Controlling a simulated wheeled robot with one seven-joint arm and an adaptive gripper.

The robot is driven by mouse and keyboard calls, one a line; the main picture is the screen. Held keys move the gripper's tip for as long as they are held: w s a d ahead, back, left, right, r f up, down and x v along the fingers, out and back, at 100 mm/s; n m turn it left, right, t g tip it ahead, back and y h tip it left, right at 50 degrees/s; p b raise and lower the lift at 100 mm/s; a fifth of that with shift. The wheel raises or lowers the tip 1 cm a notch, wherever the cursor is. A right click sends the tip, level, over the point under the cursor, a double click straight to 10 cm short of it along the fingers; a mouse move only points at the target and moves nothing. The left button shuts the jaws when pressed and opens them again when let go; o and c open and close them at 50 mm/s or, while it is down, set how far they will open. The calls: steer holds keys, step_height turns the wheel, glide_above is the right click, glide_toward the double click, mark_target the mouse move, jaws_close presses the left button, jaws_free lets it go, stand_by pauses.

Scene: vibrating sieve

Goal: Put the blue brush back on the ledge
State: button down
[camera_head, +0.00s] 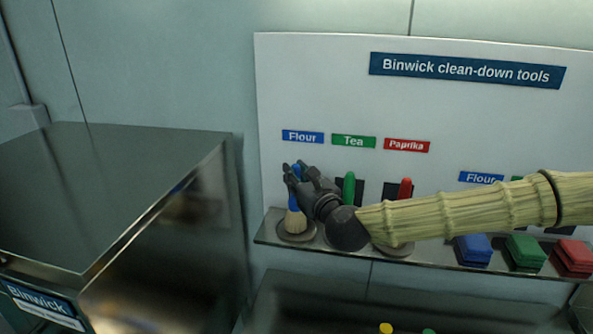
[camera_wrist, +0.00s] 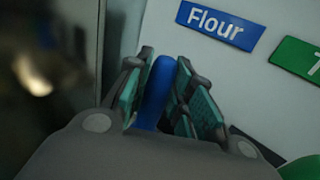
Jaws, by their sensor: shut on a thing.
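The blue brush (camera_head: 294,217) is upright, with its pale bristles down at the left end of the ledge (camera_head: 338,245). Its bristles are over a round grey base under the blue Flour label (camera_head: 303,137); I cannot tell whether they touch it. My gripper (camera_head: 297,175) is shut on the blue handle, reaching in from the right. In the wrist view the blue handle (camera_wrist: 156,88) stands between the teal finger pads. The gripper and wrist hide part of the handle and the ledge.
Brushes with a green handle (camera_head: 349,189) and a red handle (camera_head: 405,189) stand close to the right, partly behind my arm. Blue (camera_head: 473,250), green (camera_head: 525,251) and red (camera_head: 572,257) stacks sit further right. A metal Binwick cabinet (camera_head: 110,190) stands left.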

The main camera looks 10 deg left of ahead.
steer(key=shift+f, duration=0.1)
steer(key=shift+f, duration=0.2)
steer(key=c, duration=1.3)
jaws_free()
steer(key=shift+o, duration=0.2)
steer(key=shift+r, duration=0.2)
steer(key=shift+s+d+f, duration=0.15)
steer(key=shift+s+d, duration=0.05)
steer(key=b+v, duration=0.5)
steer(key=v, duration=0.6)
steer(key=shift+s, duration=0.25)
